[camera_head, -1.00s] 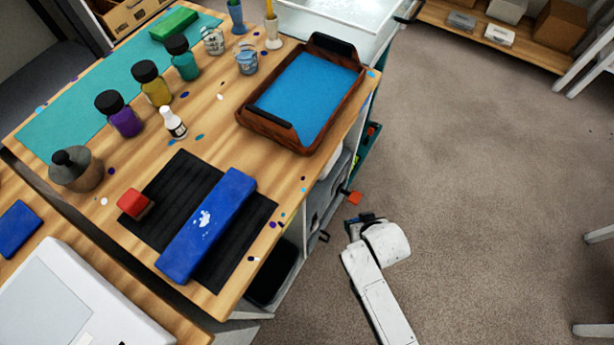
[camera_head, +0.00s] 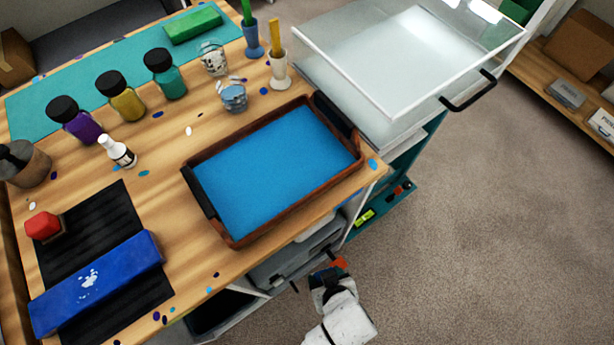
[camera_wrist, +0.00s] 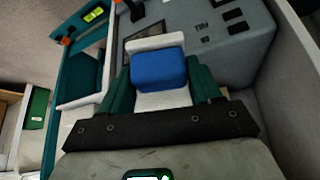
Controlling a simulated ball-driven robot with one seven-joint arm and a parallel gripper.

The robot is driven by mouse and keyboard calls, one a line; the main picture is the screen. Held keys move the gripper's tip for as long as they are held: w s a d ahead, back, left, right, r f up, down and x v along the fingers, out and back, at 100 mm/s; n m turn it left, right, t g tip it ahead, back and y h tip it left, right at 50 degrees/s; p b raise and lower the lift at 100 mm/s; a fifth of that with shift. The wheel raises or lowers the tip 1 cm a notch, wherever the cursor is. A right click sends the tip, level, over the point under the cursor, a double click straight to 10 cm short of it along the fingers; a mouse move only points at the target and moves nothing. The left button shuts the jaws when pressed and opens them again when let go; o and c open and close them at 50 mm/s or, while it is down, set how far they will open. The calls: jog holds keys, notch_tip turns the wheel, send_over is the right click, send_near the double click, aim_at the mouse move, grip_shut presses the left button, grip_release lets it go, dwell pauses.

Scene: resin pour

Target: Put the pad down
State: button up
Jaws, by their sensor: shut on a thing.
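A small blue pad (camera_wrist: 158,68) sits between the two teal fingers of my gripper (camera_wrist: 160,85) in the wrist view, with pale grey parts in front of and behind it. My gripper is shut on it. In the head view my gripper (camera_head: 332,280) is low, beside the workbench's near right side and below its top. The pad cannot be made out there. A grey machine (camera_wrist: 225,50) with dark labels lies just beyond the pad in the wrist view; I cannot tell whether they touch.
The wooden workbench (camera_head: 205,255) carries a brown-rimmed tray (camera_head: 232,240) with a blue bed, a long blue block (camera_head: 95,285) on a black mat (camera_head: 95,225), a red block (camera_head: 43,226) and several bottles. A glass-lidded box (camera_head: 400,55) stands behind. The carpet (camera_head: 500,250) at right is clear.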

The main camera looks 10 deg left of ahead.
jog(key=s+a+n+g+y+b, duration=0.1)
jog(key=s+a+n+y, duration=0.3)
jog(key=s, duration=0.6)
jog(key=w+a, duration=0.3)
jog(key=a, duration=0.1)
jog(key=w+a+h, duration=0.1)
jog(key=w+a, duration=0.3)
jog(key=a, duration=0.1)
jog(key=w+a+h, duration=0.1)
jog(key=w+a, duration=0.2)
jog(key=a, duration=0.2)
jog(key=shift+w+m, duration=0.3)
jog(key=shift+w, duration=0.05)
jog(key=f, duration=0.1)
jog(key=f+b, duration=0.1)
jog(key=shift+w+a+f, duration=0.25)
jog(key=shift+f, duration=0.45)
jog(key=shift+f+b, duration=0.2)
jog(key=shift+b, duration=0.1)
jog(key=o, duration=1)
